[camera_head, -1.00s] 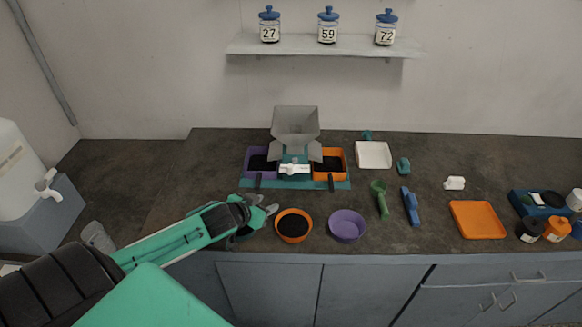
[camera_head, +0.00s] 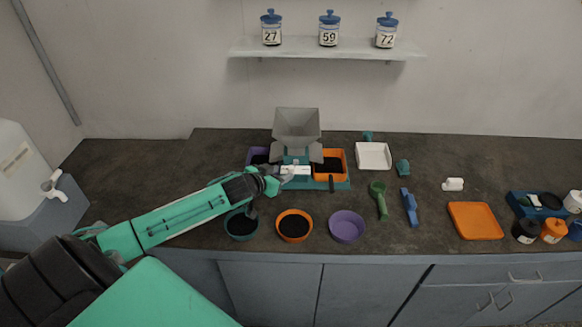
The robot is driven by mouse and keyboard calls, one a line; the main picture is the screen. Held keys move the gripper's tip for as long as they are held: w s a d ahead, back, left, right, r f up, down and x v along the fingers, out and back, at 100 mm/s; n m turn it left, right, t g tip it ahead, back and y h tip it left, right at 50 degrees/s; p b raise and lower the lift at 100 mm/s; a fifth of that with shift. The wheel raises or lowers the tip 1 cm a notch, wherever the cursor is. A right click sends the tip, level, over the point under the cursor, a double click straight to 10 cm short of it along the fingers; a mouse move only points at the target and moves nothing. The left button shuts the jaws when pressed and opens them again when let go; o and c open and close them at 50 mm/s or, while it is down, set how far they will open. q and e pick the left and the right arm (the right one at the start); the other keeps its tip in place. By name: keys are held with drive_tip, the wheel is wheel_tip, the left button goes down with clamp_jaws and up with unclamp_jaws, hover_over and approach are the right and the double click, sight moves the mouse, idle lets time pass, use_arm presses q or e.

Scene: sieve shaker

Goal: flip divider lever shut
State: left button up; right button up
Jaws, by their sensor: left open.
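The divider machine stands on the counter, with a grey hopper (camera_head: 297,126) over a teal base (camera_head: 318,185). A small white lever (camera_head: 298,170) lies across its front, between a purple bin (camera_head: 256,155) and an orange bin (camera_head: 329,163), which hold dark material. My left gripper (camera_head: 275,179) is open at the machine's front left, close to the lever's left end. I cannot tell whether it touches the lever. It hides much of the purple bin. My right gripper is not in view.
A teal bowl (camera_head: 241,223), an orange bowl (camera_head: 294,225) and a purple bowl (camera_head: 347,226) stand along the front edge. A green scoop (camera_head: 379,200), blue tool (camera_head: 409,206), white tray (camera_head: 373,156) and orange tray (camera_head: 475,220) lie to the right.

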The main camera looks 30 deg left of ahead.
sight(289, 170)
use_arm(q)
drive_tip(key=shift+p+x, duration=0.75)
drive_tip(key=shift+x, duration=2.5)
drive_tip(key=shift+c, duration=0.2)
